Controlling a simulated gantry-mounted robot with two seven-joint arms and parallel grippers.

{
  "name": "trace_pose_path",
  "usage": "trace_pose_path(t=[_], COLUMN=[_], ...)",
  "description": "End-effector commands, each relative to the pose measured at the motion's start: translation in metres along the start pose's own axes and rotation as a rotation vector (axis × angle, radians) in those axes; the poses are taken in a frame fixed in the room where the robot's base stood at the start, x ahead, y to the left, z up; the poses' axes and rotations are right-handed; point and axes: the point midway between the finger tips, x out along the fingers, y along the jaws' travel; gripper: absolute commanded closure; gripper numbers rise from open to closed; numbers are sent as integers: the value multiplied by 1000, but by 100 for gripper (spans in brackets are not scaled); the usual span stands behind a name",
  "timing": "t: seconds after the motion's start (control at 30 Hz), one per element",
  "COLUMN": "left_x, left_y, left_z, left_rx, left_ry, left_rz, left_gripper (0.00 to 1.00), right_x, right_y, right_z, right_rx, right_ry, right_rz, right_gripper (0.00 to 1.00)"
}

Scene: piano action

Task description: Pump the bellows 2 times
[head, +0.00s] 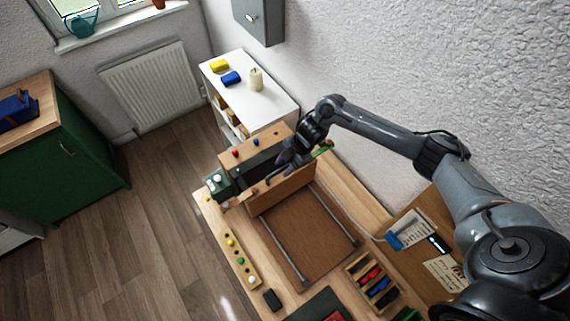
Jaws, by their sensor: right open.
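The bellows (251,163) shows as a dark body between two upright wooden boards, on the workbench by the wall. Its front board (285,193) stands at the near side, at the end of two grey rails (334,214) over a brown base panel. My right gripper (287,164) is at the top of the front board, close to a dark bar that looks like a handle (268,182). The gripper is open; its fingers are small and partly hidden by the wrist, and I cannot tell whether they touch the handle. My left gripper is out of view.
The brown base panel (301,237) between the rails is clear. A green box (219,184) stands left of the bellows. A strip with coloured knobs (239,259), a black block (272,299) and a wooden tray (371,284) lie nearer. A white shelf (272,103) stands behind.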

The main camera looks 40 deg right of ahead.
Motion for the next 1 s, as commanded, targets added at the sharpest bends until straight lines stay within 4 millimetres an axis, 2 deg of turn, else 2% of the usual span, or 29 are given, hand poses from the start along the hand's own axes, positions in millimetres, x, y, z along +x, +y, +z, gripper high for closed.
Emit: trace_pose_path(t=[0.27, 0.57, 1.0], left_x=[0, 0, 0], left_y=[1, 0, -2], left_z=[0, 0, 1], left_rx=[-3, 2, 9], left_ry=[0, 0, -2], left_rz=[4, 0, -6], left_gripper=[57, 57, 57], right_x=[2, 1, 1], right_y=[0, 0, 0], right_z=[0, 0, 0], right_rx=[0, 0, 0], right_ry=[0, 0, 1], right_rz=[0, 0, 0], right_gripper=[59, 100, 100])
